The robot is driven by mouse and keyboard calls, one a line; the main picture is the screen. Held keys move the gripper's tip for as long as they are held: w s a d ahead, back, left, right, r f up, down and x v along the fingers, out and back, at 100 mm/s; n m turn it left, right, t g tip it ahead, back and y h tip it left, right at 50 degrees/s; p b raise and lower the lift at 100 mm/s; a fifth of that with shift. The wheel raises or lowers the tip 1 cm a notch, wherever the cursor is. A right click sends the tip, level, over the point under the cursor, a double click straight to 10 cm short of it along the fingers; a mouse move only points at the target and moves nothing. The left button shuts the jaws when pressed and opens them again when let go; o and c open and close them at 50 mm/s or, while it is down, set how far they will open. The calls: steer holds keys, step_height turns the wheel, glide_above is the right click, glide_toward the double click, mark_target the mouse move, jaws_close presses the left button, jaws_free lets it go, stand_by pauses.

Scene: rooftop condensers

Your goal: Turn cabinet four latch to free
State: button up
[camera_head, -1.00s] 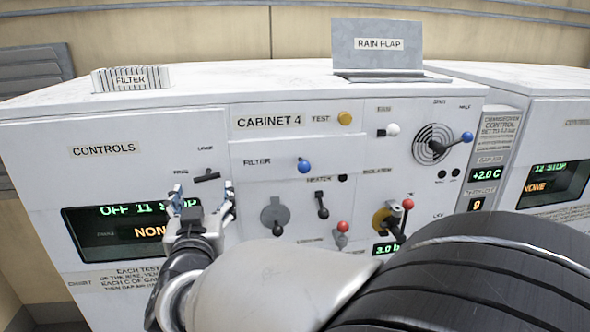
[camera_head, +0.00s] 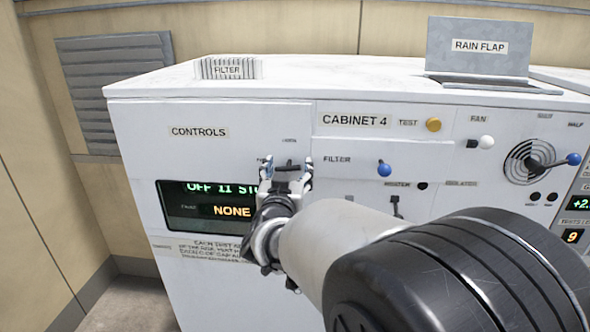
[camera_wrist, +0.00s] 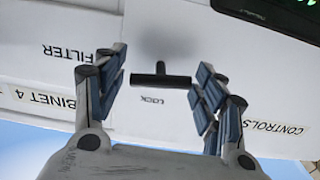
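The cabinet four latch is a small dark T-shaped handle (camera_head: 287,168) on the white front panel, left of the FILTER label. In the wrist view the latch (camera_wrist: 160,80) lies with its bar across the picture, and a LOCK label (camera_wrist: 152,99) sits just below it. My gripper (camera_head: 287,161) is at the latch, fingers spread to its left and right. In the wrist view the open gripper (camera_wrist: 163,68) has a finger on each side of the bar, with visible gaps. I cannot tell how deep the fingertips reach. The FREE label is not readable now.
A blue filter knob (camera_head: 384,168) is to the right of the gripper. The control display (camera_head: 176,208) is at the lower left, partly behind my gripper. A yellow test button (camera_head: 433,124), a white fan knob (camera_head: 486,142) and a rain flap (camera_head: 479,68) are farther right.

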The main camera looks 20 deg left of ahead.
steer(key=c, duration=0.6)
steer(key=m+b, duration=0.1)
steer(key=b, duration=0.1)
steer(key=shift+f+m+b, duration=0.15)
steer(key=shift+m+b, duration=0.15)
steer(key=shift+m, duration=0.4)
steer(key=shift+r, duration=0.2)
steer(key=o, duration=0.9)
steer(key=shift+c, duration=0.2)
steer(key=v, duration=1.2)
